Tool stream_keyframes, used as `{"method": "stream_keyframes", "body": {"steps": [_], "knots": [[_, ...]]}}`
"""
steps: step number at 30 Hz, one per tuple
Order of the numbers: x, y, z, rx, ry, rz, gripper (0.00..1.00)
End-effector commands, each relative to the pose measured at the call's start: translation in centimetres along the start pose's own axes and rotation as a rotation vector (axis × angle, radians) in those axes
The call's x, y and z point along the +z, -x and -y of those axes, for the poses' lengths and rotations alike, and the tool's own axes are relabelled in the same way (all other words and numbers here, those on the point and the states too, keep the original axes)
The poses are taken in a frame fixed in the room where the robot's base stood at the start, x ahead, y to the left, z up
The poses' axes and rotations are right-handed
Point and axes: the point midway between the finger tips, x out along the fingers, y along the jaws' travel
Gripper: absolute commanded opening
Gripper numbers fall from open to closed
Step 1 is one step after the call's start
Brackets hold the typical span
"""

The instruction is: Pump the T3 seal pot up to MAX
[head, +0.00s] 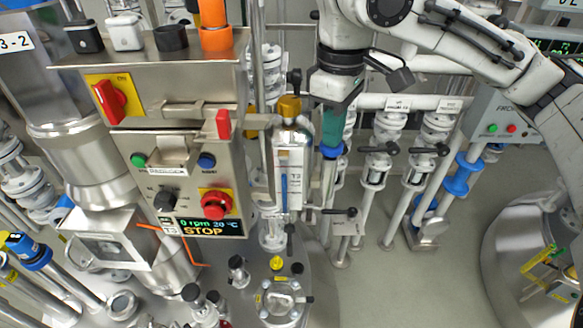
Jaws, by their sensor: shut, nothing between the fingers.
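The T3 seal pot (296,160) is an upright pale cylinder with a brass-coloured cap (290,106) and a small black handle above the cap. A label reading T3 sits on its front. A narrow blue strip (284,186) runs up its front, perhaps the level gauge. I cannot read a MAX mark. My gripper (341,103) points down just right of the cap, in front of a teal and blue pipe section. It is shut and empty. Its fingertips are small and partly hard to make out. Contact with the pot is not evident.
A steel control box (190,130) with a red emergency button (215,204) and a STOP display stands close on the left. A black lever (340,211) sticks out low right of the pot. Valved pipes (376,170) stand behind.

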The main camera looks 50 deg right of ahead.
Motion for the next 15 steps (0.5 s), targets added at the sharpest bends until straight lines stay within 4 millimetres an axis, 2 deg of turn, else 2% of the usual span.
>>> {"method": "stream_keyframes", "body": {"steps": [5, 15], "knots": [[0.0, 0.2, 0.0, -0.001, 0.001, 0.002, 0.00], [0.0, 2.5, 0.1, -0.003, 0.001, 0.001, 0.00]]}}
